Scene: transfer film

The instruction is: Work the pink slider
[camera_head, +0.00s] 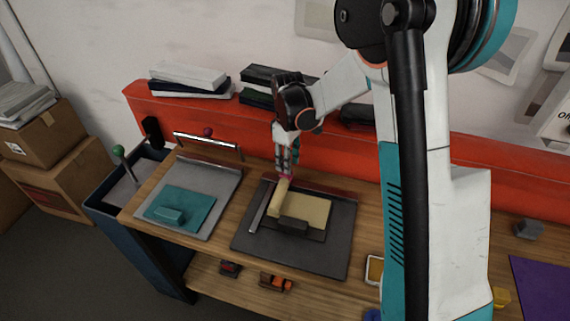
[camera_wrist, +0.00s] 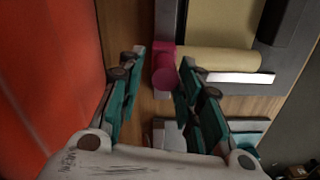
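The pink slider (camera_wrist: 163,68) shows in the wrist view as a block with a round knob at the end of a cream roller (camera_wrist: 215,59). In the head view the pink slider (camera_head: 286,178) is a small spot at the far end of the roller (camera_head: 278,198), partly hidden by my gripper. My gripper (camera_head: 287,168) points down over it. In the wrist view its teal fingers are spread, one on each side of the pink slider, with a gap visible on the left. I cannot tell whether the right finger touches it.
The roller lies over a beige pad (camera_head: 312,211) on a dark plate (camera_head: 320,258), with a dark block (camera_head: 293,226) in front. A grey plate with a teal pad (camera_head: 183,207) stands at left. A red ledge (camera_head: 350,140) runs close behind my gripper.

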